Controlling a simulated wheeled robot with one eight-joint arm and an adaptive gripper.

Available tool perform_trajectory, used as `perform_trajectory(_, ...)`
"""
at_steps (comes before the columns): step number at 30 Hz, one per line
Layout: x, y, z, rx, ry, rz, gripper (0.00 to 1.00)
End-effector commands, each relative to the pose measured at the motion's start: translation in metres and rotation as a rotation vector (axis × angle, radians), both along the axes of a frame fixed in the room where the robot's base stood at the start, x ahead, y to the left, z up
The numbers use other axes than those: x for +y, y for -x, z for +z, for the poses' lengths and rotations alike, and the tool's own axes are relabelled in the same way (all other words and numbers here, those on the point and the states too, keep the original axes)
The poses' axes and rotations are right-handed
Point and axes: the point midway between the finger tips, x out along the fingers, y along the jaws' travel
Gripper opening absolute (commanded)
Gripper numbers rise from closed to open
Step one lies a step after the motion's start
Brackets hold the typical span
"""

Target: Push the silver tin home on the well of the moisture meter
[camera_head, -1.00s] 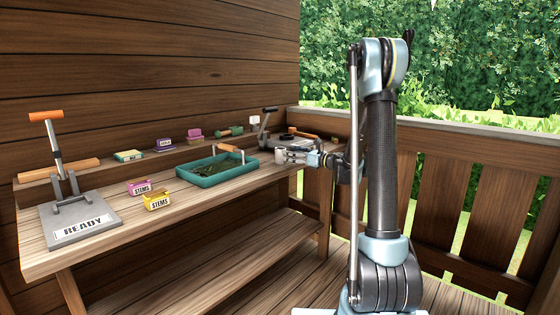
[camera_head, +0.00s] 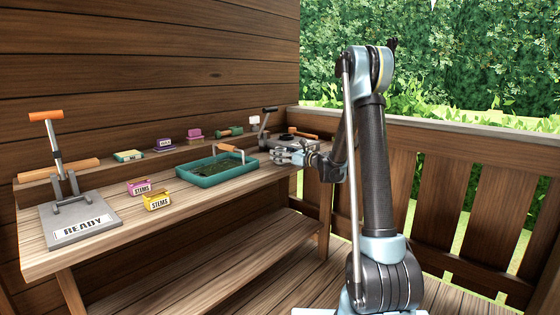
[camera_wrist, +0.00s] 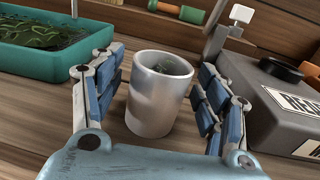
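The silver tin (camera_wrist: 155,100) stands upright in the middle of the wrist view, with something greenish inside. It seems to stand on the wooden bench. My gripper (camera_wrist: 160,85) is open, with one finger on each side of the tin. Bench shows between the left finger and the tin; the gap on the right is narrower. In the head view my gripper (camera_head: 288,156) is low over the right end of the bench and largely covers the tin. The grey box to the right, which I take for the moisture meter (camera_wrist: 270,115), has a dark round piece on top and a partly visible label.
A teal tray (camera_wrist: 50,67) with green leaves lies to the left of the tin. A green roller (camera_wrist: 190,14) lies on the back shelf. Labelled blocks and a grey press (camera_head: 80,215) stand farther left.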

Motion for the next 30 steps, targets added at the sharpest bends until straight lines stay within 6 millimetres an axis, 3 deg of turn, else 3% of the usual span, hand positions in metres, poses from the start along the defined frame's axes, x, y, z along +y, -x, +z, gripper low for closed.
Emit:
perform_trajectory(1,0.000,0.000,0.000,0.000,0.000,0.000,0.57)
perform_trajectory(6,0.000,0.000,0.000,0.000,0.000,0.000,0.18)
perform_trajectory(19,0.000,0.000,0.007,0.000,0.000,0.000,0.18)
perform_trajectory(30,0.000,0.000,0.064,0.000,0.000,0.000,0.18)
